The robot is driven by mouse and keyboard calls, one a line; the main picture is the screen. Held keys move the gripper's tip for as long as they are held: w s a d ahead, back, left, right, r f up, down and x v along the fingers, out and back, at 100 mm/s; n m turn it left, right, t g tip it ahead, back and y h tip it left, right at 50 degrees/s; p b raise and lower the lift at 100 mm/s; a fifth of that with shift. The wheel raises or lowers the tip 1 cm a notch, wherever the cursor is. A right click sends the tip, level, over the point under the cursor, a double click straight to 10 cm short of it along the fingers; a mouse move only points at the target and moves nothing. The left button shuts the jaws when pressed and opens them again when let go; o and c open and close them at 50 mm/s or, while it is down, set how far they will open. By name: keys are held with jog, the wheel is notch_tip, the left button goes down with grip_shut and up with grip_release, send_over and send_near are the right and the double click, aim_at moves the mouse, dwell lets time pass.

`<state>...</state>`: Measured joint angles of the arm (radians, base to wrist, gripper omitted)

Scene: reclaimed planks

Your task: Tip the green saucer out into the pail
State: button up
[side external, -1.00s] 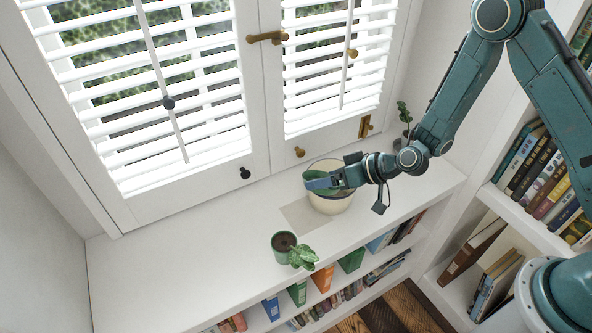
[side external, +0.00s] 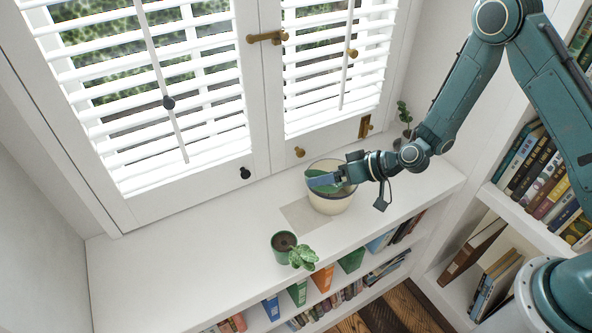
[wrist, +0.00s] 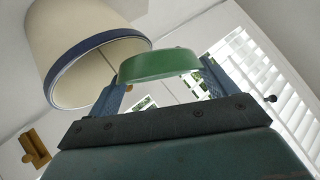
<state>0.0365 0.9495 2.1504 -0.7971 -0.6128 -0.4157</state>
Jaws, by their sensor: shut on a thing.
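The green saucer (side external: 316,184) is held over the mouth of the cream pail (side external: 331,204), in the side view. My gripper (side external: 322,180) is shut on the saucer. In the wrist view the saucer (wrist: 158,65) shows edge-on between my two blue fingers, and the pail (wrist: 75,35) with its dark blue rim appears upside down beside it, so my wrist is rolled over and the saucer is steeply tipped. I cannot see anything in the saucer, and the pail's inside is mostly hidden by the saucer and gripper.
A green pot with a leafy plant (side external: 284,242) stands on the white shelf top at the front. Another small plant (side external: 404,115) stands at the back right. Shuttered windows (side external: 150,90) rise close behind the pail. The shelf's left part is clear.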

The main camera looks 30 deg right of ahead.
jog(key=shift+w+d+r+m+y, duration=0.15)
jog(key=shift+w+d+m+y, duration=0.1)
jog(key=shift+d, duration=0.2)
jog(key=shift+w+d+r+m+y, duration=0.15)
jog(key=shift+w+d+y, duration=0.1)
jog(key=shift+d, duration=0.15)
dwell(1.1)
jog(key=shift+w+d+r+m+g+y, duration=0.25)
jog(key=shift+d+m+g+y, duration=0.15)
jog(key=shift+d+m+y, duration=0.15)
dwell(1.4)
jog(key=shift+w+d+r+m+y+p, duration=0.2)
jog(key=shift+d+m+y, duration=0.1)
jog(key=shift+m+y, duration=0.25)
jog(key=shift+w+d+r+m+y+p, duration=0.15)
jog(key=shift+d+m+y, duration=0.1)
jog(key=shift+m+y, duration=0.25)
dwell(3.0)
